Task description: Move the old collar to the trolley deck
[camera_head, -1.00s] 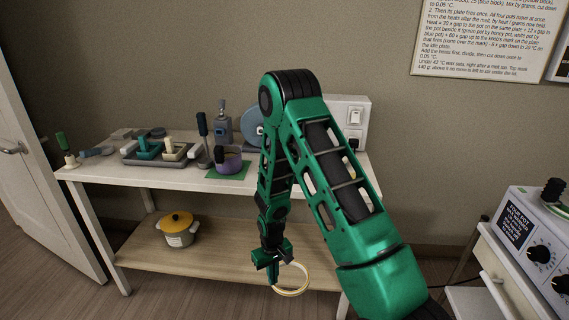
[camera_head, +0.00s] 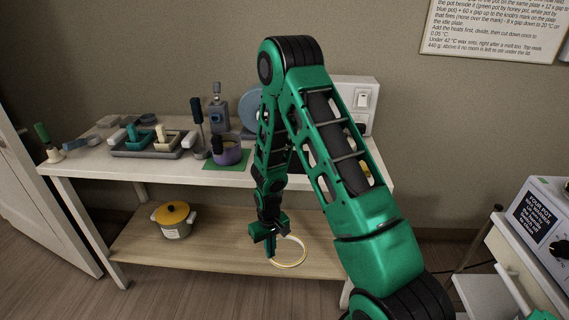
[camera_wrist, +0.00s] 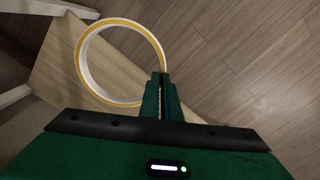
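The collar (camera_head: 290,264) is a thin cream ring with a yellow edge. It hangs in the air at my gripper (camera_head: 268,240), in front of the table's lower shelf. In the wrist view the collar (camera_wrist: 83,68) is large, and the gripper's fingertips (camera_wrist: 162,82) are closed on its rim at its lower right. The trolley at the right edge shows partly, with a pale low deck (camera_head: 484,296) beside its white upper body. My gripper is well to the left of it.
A white table (camera_head: 110,168) holds a tray of blocks (camera_head: 155,148), a purple pot (camera_head: 228,152) and tools. A yellow-lidded pot (camera_head: 174,218) stands on the lower shelf. A control box (camera_head: 545,215) sits on the trolley. Floor shows between table and trolley.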

